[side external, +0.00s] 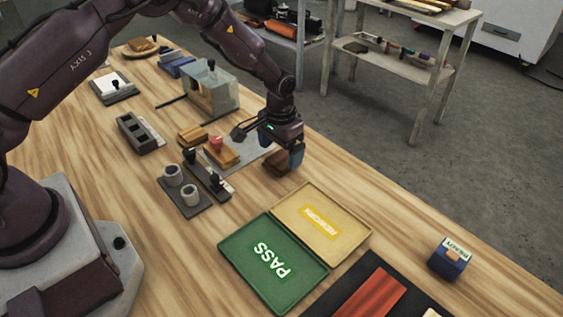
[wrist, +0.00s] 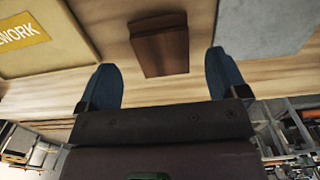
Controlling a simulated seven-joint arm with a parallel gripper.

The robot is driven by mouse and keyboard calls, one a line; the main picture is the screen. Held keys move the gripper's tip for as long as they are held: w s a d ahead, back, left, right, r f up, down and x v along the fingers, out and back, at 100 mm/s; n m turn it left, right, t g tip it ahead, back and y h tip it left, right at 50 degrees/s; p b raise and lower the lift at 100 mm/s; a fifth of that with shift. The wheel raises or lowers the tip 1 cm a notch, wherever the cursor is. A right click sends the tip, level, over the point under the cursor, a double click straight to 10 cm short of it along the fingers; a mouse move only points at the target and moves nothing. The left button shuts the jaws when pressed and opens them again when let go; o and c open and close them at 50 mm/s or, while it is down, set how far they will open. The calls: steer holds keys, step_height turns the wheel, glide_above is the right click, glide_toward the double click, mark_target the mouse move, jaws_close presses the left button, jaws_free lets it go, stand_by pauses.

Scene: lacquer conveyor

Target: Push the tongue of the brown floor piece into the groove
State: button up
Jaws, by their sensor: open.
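The brown floor piece (side external: 276,164) lies on the wooden table just beneath my gripper (side external: 284,152). In the wrist view the brown piece (wrist: 158,46) is a dark block with a lighter and a darker brown face, ahead of and between my two blue fingertips. My gripper is open, and clear space shows on both sides of the piece. Two lighter wood pieces, one plain (side external: 192,135) and one with a red knob on it (side external: 221,153), sit to the left of my gripper. I cannot make out the tongue or a groove.
A yellow REWORK tray (side external: 357,239) and a green PASS tray (side external: 310,292) stand in front. A grey mat (side external: 254,153) lies beside the gripper. Dark holders with grey cups (side external: 191,195) and a metal box-like fixture (side external: 211,90) stand left. Bare table lies right of the gripper.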

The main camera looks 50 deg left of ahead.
mark_target(281, 160)
step_height(281, 160, down, 4)
steer(key=shift+w+a+r, duration=0.1)
steer(key=shift+r, duration=0.1)
steer(key=c, duration=1)
steer(key=shift+r, duration=0.2)
